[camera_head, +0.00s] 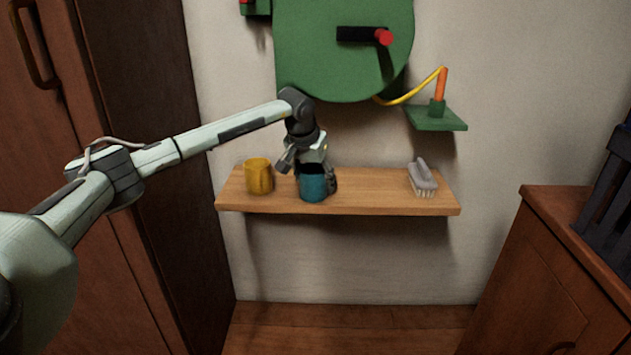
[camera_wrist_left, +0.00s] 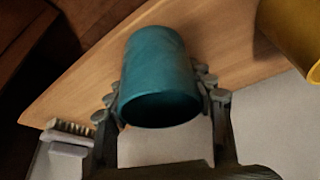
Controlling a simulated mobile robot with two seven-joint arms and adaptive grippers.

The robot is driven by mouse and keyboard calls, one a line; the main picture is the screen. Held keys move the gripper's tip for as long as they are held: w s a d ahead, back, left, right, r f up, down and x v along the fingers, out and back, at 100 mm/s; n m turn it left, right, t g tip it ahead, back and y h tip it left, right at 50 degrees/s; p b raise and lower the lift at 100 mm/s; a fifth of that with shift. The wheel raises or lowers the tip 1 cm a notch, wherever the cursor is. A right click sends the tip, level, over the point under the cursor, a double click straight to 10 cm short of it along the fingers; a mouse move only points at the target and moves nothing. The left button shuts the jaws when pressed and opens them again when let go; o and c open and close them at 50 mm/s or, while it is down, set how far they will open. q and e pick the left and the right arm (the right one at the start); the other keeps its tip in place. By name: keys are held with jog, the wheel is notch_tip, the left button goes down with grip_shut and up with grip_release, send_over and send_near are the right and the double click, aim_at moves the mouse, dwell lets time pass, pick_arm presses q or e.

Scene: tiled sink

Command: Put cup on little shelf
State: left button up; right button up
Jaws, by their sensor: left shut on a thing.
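A teal cup (camera_head: 313,183) is at the middle of the wooden wall shelf (camera_head: 370,190). In the left wrist view the teal cup (camera_wrist_left: 160,78) sits between the two fingers of my left gripper (camera_wrist_left: 162,100), which is shut on it. In the head view my left gripper (camera_head: 314,168) reaches down to the cup from above and behind. The cup looks upright; whether its base touches the shelf I cannot tell. A yellow cup (camera_head: 259,177) stands on the shelf to the left, also seen in the left wrist view (camera_wrist_left: 290,35). My right gripper does not show.
A brush (camera_head: 422,178) lies near the shelf's right end, with bare shelf between it and the teal cup. A green panel (camera_head: 345,50) and a small green ledge (camera_head: 437,118) with an orange post are above. Brown cabinets stand on both sides.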

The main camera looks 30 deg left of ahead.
pick_arm(q)
jog(key=shift+f, duration=0.1)
jog(key=o, duration=1.1)
jog(key=shift+o, duration=0.2)
